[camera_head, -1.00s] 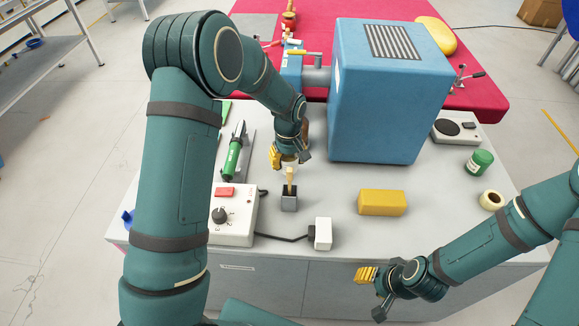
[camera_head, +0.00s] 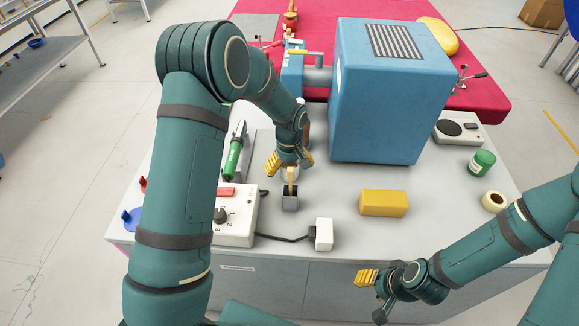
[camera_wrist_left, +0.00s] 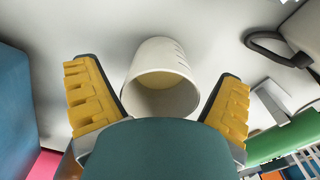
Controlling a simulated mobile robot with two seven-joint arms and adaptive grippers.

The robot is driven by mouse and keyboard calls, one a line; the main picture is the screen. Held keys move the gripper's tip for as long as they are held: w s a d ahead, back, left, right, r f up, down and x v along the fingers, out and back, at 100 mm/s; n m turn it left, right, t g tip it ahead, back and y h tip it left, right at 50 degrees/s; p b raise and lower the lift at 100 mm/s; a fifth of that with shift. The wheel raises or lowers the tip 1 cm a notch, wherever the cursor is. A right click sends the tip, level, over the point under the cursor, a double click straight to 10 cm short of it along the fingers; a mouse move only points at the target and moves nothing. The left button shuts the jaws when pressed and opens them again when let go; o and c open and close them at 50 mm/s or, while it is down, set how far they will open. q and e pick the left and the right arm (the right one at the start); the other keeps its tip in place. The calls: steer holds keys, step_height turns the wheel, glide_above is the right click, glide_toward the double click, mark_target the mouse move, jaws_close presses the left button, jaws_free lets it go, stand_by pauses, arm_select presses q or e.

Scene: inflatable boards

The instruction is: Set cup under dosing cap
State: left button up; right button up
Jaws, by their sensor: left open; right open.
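A pale cup (camera_wrist_left: 160,75) with marks on its side stands on the bench between the yellow fingers of my left gripper (camera_wrist_left: 158,98) in the left wrist view. Its mouth faces the camera, and gaps show on both sides. My right gripper (camera_head: 372,294) is open and empty by the bench's front edge. I cannot tell which part is the dosing cap; a green-capped bottle (camera_head: 482,162) stands at the right.
A small dark block with a wooden stick (camera_head: 290,200) is just in front of the cup. A large blue box (camera_head: 375,115) stands behind right.

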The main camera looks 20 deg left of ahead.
arm_select(q)
steer(key=shift+r, duration=0.2)
step_height(320, 180, up, 12)
steer(key=shift+f+p, duration=0.15)
steer(key=shift+p, duration=0.8)
steer(key=f+n+p, duration=0.2)
steer(key=n, duration=0.1)
steer(key=f+n+p, duration=0.1)
steer(key=n+p, duration=0.2)
steer(key=f+n+p, duration=0.2)
steer(key=n+p, duration=0.1)
steer(key=shift+w+a+f, duration=0.15)
steer(key=shift+w+f, duration=0.15)
steer(key=f, duration=0.5)
steer(key=shift+s+f, duration=0.3)
steer(key=shift+f, duration=0.45)
steer(key=c, duration=1.3)
steer(key=shift+r, duration=0.1)
steer(key=shift+c, duration=0.2)
arm_select(e)
step_height(320, 180, up, 11)
steer(key=w, duration=0.2)
steer(key=shift+d+f+t, duration=0.2)
steer(key=shift+d+t, duration=0.1)
